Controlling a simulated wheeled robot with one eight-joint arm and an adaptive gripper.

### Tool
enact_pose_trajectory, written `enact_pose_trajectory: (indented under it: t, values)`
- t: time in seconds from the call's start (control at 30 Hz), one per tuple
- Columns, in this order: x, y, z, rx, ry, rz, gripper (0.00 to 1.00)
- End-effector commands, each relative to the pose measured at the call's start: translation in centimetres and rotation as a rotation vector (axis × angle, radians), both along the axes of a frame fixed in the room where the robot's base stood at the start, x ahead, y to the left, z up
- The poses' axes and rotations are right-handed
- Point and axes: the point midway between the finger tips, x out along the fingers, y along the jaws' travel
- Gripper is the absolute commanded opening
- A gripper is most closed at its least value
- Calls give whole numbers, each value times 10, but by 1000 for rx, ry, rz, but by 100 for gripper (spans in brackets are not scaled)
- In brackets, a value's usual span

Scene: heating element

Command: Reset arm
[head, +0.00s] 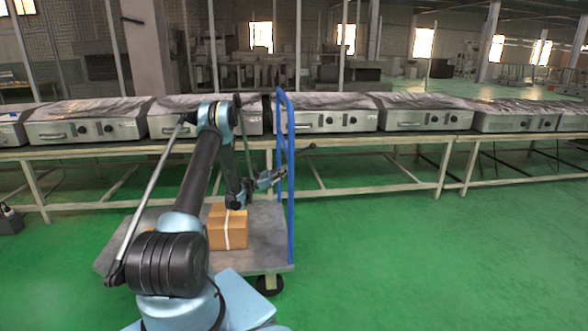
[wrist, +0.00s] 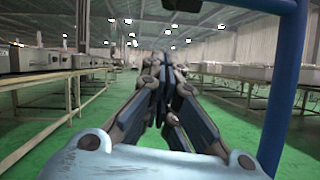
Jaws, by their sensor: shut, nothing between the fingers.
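My arm reaches forward over a flat grey cart in the head view, its elbow bent. My gripper (head: 277,176) is at the arm's end, beside the blue handle of the cart and above the cart's bed. In the wrist view my gripper (wrist: 166,60) points along the aisle, its fingers together and empty. The cart's blue handle (wrist: 284,85) stands close to the right of the gripper there.
The grey cart (head: 270,245) bears a brown box (head: 228,228) with a white strap. A long bench (head: 370,141) carries several metal heating units (head: 425,113) behind the cart. The green floor (head: 430,250) on the right is clear.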

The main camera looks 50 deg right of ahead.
Motion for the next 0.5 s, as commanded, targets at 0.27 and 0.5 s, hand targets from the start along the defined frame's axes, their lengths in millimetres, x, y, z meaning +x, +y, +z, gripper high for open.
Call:
enact_pose_trajectory:
  t: [0.27, 0.5]
  values:
    - [10, 10, -6, 1, 0, 3, 0]
    - [10, 10, -6, 1, 0, 3, 0]
